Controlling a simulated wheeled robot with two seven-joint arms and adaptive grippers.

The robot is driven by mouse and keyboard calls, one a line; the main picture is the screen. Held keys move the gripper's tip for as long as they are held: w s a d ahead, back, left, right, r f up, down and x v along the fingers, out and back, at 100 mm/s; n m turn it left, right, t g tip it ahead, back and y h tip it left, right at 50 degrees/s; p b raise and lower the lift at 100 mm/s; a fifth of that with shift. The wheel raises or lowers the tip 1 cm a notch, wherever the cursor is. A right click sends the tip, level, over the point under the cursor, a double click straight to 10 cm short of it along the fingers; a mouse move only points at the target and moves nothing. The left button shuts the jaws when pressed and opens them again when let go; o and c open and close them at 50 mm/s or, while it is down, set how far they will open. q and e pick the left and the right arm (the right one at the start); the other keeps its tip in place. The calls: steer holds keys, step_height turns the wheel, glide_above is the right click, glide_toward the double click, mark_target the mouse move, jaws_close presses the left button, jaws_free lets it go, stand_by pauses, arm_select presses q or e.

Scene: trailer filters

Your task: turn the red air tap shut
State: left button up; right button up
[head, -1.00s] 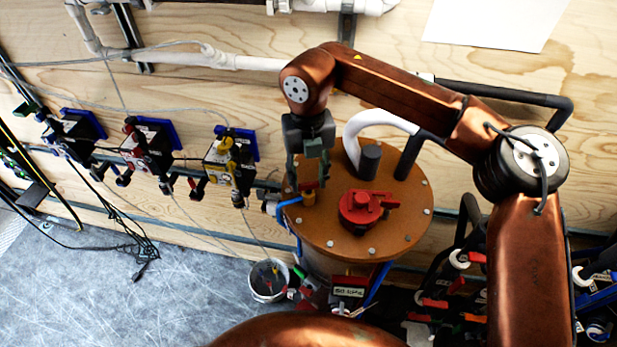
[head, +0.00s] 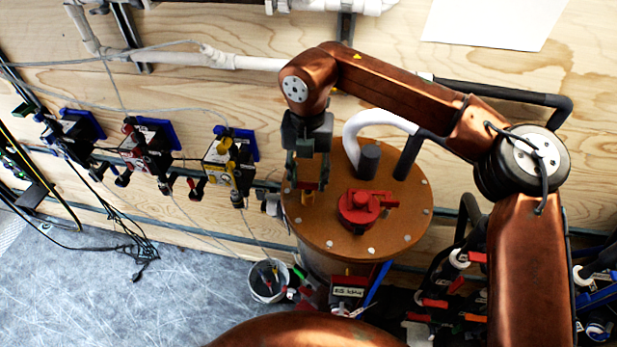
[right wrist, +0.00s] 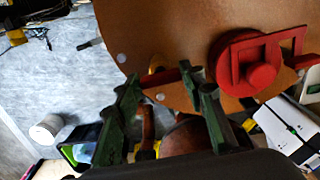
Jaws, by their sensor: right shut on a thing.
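The red air tap (head: 309,186) is a small red handle on a brass valve near the left edge of the brown round lid (head: 340,235). My right gripper (head: 308,182) points down over it and is shut on the handle. In the right wrist view, the red handle (right wrist: 170,76) lies between the two green fingertips of the right gripper (right wrist: 163,82). Part of the brass valve (right wrist: 155,64) shows beyond it. The fingers hide the handle's ends. My left gripper is not in view.
A large red round cap (head: 360,208) and a dark post (head: 369,162) stand on the lid, right of my gripper. A white curved pipe (head: 360,125) rises behind. Blue-backed valve units (head: 228,160) line the wooden wall at left. A small bucket (head: 268,281) stands on the floor.

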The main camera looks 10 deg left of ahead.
mark_target(309, 182)
steer(key=o, duration=1.2)
steer(key=shift+c, duration=0.2)
step_height(309, 182, up, 12)
steer(key=shift+d, duration=0.1)
